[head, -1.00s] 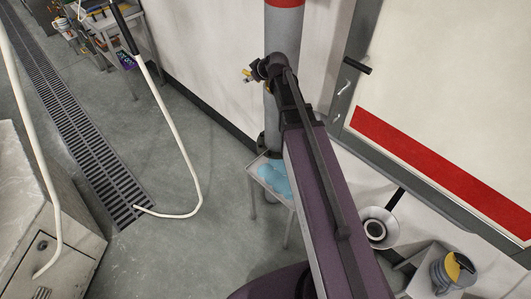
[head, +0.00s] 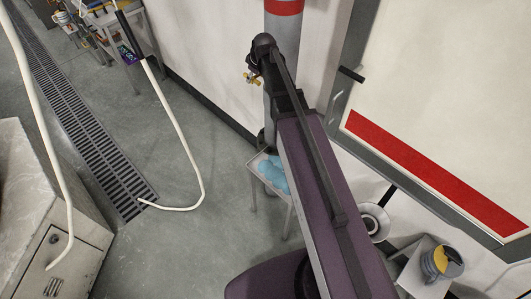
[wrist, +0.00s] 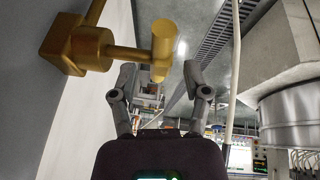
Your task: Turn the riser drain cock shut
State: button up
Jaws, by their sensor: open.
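The brass-yellow drain cock (wrist: 95,48) shows large at the upper left in the wrist view. Its square body is at the wall side, and a stem runs right to a short crossbar handle (wrist: 163,45). My gripper (wrist: 158,72) is open and empty. Its two grey fingertips stand left and right of the handle's lower end, with a gap on both sides. I cannot tell how deep the handle sits between them. In the head view the cock (head: 250,78) is a small yellow shape beside the grey riser pipe (head: 284,60), partly hidden by my wrist.
A small stand (head: 252,165) with a blue cloth-like item (head: 272,173) is beside the pipe's foot. A red-striped white panel (head: 440,165) is at the right. A white hose (head: 185,150) hangs to the floor near the drain grate (head: 85,135). Open floor lies between.

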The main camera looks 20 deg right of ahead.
jog(key=shift+p+v, duration=4.8)
jog(key=shift+v, duration=0.7)
jog(key=s+a+f+m+g+b, duration=0.1)
jog(key=s+f+m+b, duration=0.1)
jog(key=s+f+b, duration=0.4)
jog(key=s+a+f+m+g+b, duration=0.1)
jog(key=s+f+b, duration=0.5)
jog(key=f+b, duration=0.8)
jog(key=s+a+f+m+g+h+b, duration=0.1)
jog(key=s+f+m+g+b, duration=0.1)
jog(key=s+f+b, duration=0.4)
notch_tip(320, 180, down, 6)
jog(key=m+b, duration=0.1)
jog(key=b, duration=0.3)
jog(key=shift+r+m, duration=0.2)
jog(key=shift+m, duration=0.1)
jog(key=shift+s, duration=0.15)
jog(key=s+m, duration=0.1)
jog(key=s, duration=0.2)
jog(key=shift+g, duration=0.3)
jog(key=shift+s, duration=0.1)
